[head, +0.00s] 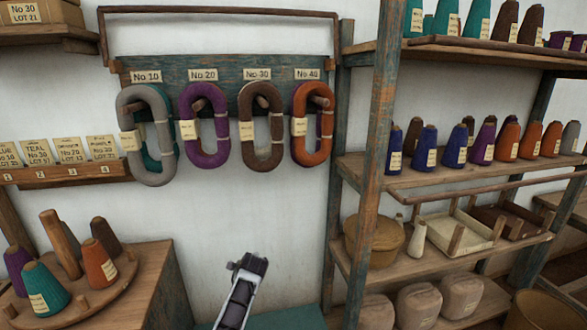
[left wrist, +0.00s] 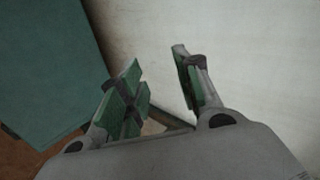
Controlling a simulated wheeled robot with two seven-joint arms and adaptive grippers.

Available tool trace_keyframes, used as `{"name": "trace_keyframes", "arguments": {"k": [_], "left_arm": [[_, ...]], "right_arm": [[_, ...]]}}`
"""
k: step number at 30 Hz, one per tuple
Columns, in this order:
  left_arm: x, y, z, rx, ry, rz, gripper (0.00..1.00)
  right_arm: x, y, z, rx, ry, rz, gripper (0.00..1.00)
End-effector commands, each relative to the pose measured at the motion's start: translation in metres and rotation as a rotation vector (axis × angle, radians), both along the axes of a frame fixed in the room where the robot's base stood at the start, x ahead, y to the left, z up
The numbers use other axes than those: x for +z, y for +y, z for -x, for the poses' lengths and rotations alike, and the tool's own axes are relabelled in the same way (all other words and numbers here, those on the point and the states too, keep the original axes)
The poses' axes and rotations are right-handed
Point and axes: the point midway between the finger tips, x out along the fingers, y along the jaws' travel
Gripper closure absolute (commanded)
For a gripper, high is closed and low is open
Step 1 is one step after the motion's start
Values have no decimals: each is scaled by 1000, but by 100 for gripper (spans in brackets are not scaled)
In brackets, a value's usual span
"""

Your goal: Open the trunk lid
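The teal trunk (head: 280,319) shows only as a strip at the bottom edge of the head view, against the white wall; most of it is out of frame. In the left wrist view a flat teal surface (left wrist: 50,70), which looks like part of the trunk, fills the left side. My left gripper (left wrist: 158,75) is open and empty, its green-padded fingers apart, to the right of that surface with the pale wall behind. One grey and black arm part of mine rises beside the trunk in the head view. My right gripper is not identifiable in either view.
A wooden stand (head: 150,270) with yarn cones is at the left. A rack (head: 378,170) with cones, trays and sacks stands at the right. Yarn hanks (head: 260,128) hang from a wall board. The wall below them is bare.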

Motion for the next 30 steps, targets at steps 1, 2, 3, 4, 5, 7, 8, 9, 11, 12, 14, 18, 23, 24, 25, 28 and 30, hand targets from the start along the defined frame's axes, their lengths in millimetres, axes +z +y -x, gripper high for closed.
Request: {"name": "trace_keyframes", "arguments": {"k": [1,2,3,4,5,7,8,9,11,12,14,18,23,24,25,28,30], "left_arm": [[3,-2,-3,19,-25,34,66],[5,-3,-5,32,-41,59,66],[8,-6,-8,49,-65,96,66],[10,-8,-10,61,-85,127,66],[12,-10,-12,73,-103,157,66],[14,-16,-17,100,-140,235,66],[15,-19,-19,110,-155,269,66],[13,-22,-21,125,-171,315,66],[9,-28,-24,146,-191,386,66],[7,-32,-25,158,-204,434,66],[0,-39,-27,180,-216,508,66],[-24,-52,-29,234,-233,683,66],[-77,-55,-18,321,-212,869,66],[-94,-54,-11,342,-199,900,66],[-107,-53,-6,359,-190,921,66],[-148,-47,15,407,-155,963,66],[-175,-42,31,437,-130,981,66]], "right_arm": [[0,0,0,0,0,0,4],[0,0,0,0,0,0,4],[0,0,0,0,0,0,4],[0,1,0,0,0,-1,4],[0,1,0,0,0,-1,4],[0,1,0,0,0,-1,4],[0,1,0,-1,0,-1,4],[0,1,0,-1,0,-1,4],[0,1,0,-1,0,-1,4],[0,1,0,-1,0,-1,4],[0,1,0,-1,0,-1,4],[0,1,0,-1,0,-1,4],[0,1,0,-1,-1,-1,4],[0,1,0,-1,-1,-1,4],[0,1,0,-1,-1,-1,4],[0,1,0,-1,-1,-1,4],[0,1,0,-1,-1,-1,4]]}}
